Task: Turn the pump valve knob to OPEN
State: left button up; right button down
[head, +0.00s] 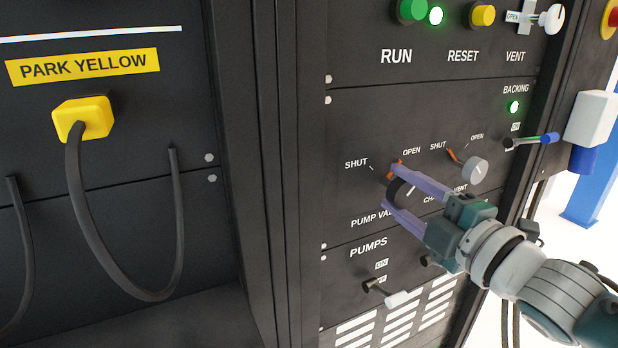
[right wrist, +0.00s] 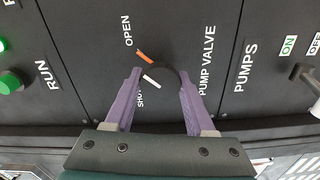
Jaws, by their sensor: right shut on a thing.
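The pump valve knob (head: 401,193) is black with a white pointer line and sits on the dark panel above the partly covered PUMP VALVE label (head: 371,219). My right gripper (head: 391,187) is shut on it, one purple finger on each side. The right wrist view also shows the knob (right wrist: 174,77) between the fingers (right wrist: 160,82). There its white line points between the OPEN label (right wrist: 127,31) and the partly hidden SHUT label (right wrist: 140,97). An orange mark (right wrist: 145,57) lies on the OPEN side of that line. My left gripper is not in view.
A grey chamber vent knob (head: 475,171) sits close right of my gripper. A pumps switch lever (head: 396,298) sticks out below. RUN (head: 411,10) and RESET (head: 482,15) buttons are above. A yellow plug (head: 83,118) with a hanging cable is on the left cabinet.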

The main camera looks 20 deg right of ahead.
jog(key=shift+m, duration=0.4)
jog(key=shift+c, duration=1.3)
grip_release()
jog(key=shift+s, duration=0.2)
jog(key=s+p, duration=0.1)
jog(key=s, duration=0.8)
jog(key=shift+s+d, duration=0.25)
jog(key=shift+d, duration=0.1)
